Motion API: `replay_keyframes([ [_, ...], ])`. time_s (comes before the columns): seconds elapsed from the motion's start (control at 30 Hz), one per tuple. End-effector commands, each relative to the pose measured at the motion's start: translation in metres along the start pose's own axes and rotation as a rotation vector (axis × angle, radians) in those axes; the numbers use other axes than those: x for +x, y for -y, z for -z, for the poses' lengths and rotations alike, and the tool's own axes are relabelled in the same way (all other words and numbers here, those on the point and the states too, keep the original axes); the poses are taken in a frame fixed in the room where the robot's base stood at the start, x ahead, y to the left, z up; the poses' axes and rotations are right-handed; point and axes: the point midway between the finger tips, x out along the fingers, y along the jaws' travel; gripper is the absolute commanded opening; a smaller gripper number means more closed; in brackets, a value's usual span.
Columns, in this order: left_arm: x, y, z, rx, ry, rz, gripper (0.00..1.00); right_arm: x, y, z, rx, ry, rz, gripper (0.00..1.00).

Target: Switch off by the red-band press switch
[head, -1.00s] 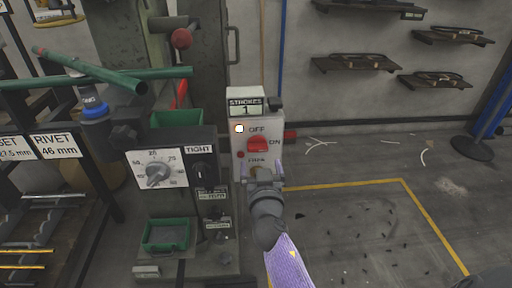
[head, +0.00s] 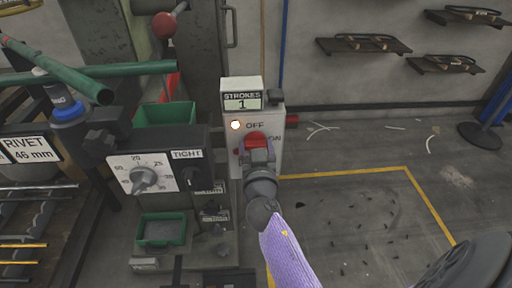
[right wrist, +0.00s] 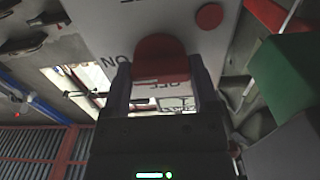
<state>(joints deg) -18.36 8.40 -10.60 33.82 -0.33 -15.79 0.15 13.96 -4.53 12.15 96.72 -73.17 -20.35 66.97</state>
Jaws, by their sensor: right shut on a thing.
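The red switch knob (head: 256,138) sits on the light grey switch box (head: 240,165), below the word OFF and left of the word ON. In the right wrist view the red knob (right wrist: 161,58) lies between my two fingers. My right gripper (head: 257,154) is shut on this knob and hides its lower part in the head view, so I cannot tell which mark it points to. A pale lamp (head: 236,125) on the box looks lit. A STROKES counter (head: 242,102) on top reads 1. My left gripper is not in view.
A lever with a red ball (head: 164,25) rises behind. A smaller red button (right wrist: 209,16) is near the knob. Floor to the right is open.

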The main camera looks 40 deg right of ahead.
Motion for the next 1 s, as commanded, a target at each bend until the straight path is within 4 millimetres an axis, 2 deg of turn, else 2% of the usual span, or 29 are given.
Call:
replay_keyframes([
  [0.27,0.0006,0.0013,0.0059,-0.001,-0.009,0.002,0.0,0.0,0.0001,-0.0002,-0.025,0.0,0.001,0.18],
  [0.47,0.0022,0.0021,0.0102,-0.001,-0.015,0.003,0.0,0.0,0.0001,-0.0005,-0.125,0.0,0.001,0.18],
  [1.0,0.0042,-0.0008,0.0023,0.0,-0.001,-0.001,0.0,0.0,0.0003,0.0003,-0.62,-0.002,0.001,0.18],
])
